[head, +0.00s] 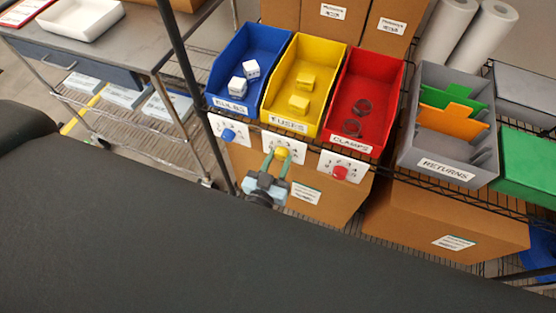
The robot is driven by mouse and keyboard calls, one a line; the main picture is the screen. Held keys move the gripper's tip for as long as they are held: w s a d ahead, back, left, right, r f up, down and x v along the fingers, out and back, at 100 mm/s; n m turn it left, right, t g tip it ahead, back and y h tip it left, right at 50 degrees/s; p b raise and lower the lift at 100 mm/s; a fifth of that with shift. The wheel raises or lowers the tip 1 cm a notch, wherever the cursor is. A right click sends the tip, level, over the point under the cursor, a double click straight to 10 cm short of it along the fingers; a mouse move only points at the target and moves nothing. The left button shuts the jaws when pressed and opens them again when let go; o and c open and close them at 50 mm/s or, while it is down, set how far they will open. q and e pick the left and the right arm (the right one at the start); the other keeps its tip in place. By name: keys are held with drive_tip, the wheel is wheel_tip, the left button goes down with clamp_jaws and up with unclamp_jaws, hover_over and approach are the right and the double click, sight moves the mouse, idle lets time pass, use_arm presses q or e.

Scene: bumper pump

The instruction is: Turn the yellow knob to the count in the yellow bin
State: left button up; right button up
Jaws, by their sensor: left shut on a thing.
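The yellow bin (325,57), labelled FUSES, stands on the wire shelf between a blue and a red bin. Two yellow blocks show in it, one (306,80) behind the other (299,104). The yellow knob (283,152) sits on a white numbered dial card (298,149) below the bin. My left gripper (277,156) is at the knob, its two fingers on either side of it and shut on it. The fingers hide part of the dial, and I cannot read which number the knob points to. My right gripper is not in view.
The blue bin (226,64) holds white cubes, the red bin (386,75) dark rings. A blue knob (229,135) and a red knob (340,173) flank the yellow one. A grey returns bin (455,171) is at right, cardboard boxes (412,212) below. A shelf post (186,70) stands left.

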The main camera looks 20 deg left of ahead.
use_arm(q)
drive_tip(key=n, duration=0.4)
drive_tip(key=n+b, duration=0.1)
drive_tip(key=n, duration=0.2)
drive_tip(key=shift+n, duration=0.4)
drive_tip(key=n+b, duration=0.1)
drive_tip(key=n, duration=0.4)
drive_tip(key=shift+d, duration=0.1)
drive_tip(key=shift+n+b, duration=0.5)
drive_tip(key=shift+n, duration=0.6)
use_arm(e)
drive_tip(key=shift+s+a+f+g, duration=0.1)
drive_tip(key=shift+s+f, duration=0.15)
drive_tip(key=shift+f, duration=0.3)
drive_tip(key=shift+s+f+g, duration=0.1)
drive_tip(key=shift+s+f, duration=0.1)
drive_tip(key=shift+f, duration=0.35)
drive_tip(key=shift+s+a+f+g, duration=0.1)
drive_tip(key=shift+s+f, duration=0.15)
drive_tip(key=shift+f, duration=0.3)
use_arm(q)
drive_tip(key=shift+r, duration=0.1)
drive_tip(key=o, duration=1)
drive_tip(key=shift+c, duration=0.2)
